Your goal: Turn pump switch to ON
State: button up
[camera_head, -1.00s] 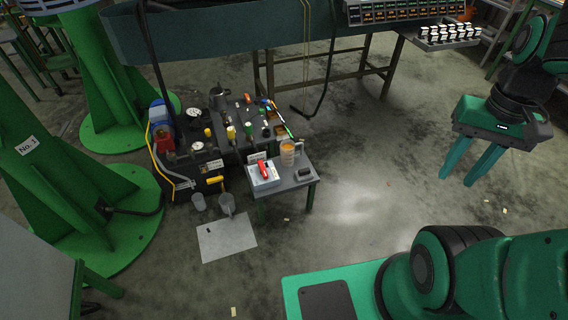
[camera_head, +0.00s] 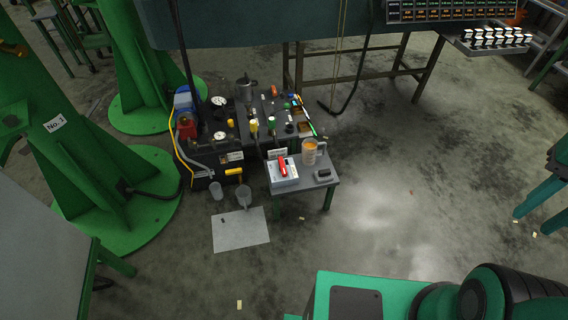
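A pale box (camera_head: 284,181) with a red handle (camera_head: 283,167) sits on a small grey side table (camera_head: 318,187). It looks like the pump switch, but its lettering and ON/OFF position are too small to read. The red handle stands up from the box, slightly tilted. My gripper (camera_head: 526,226) is at the right edge, cut off by the frame. Its two green fingers are apart with nothing visible between them, far to the right of the box.
Floor to the right is open.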

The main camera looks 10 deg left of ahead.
aim_at(282, 168)
jog(key=i, duration=1.6)
jog(key=u, duration=0.75)
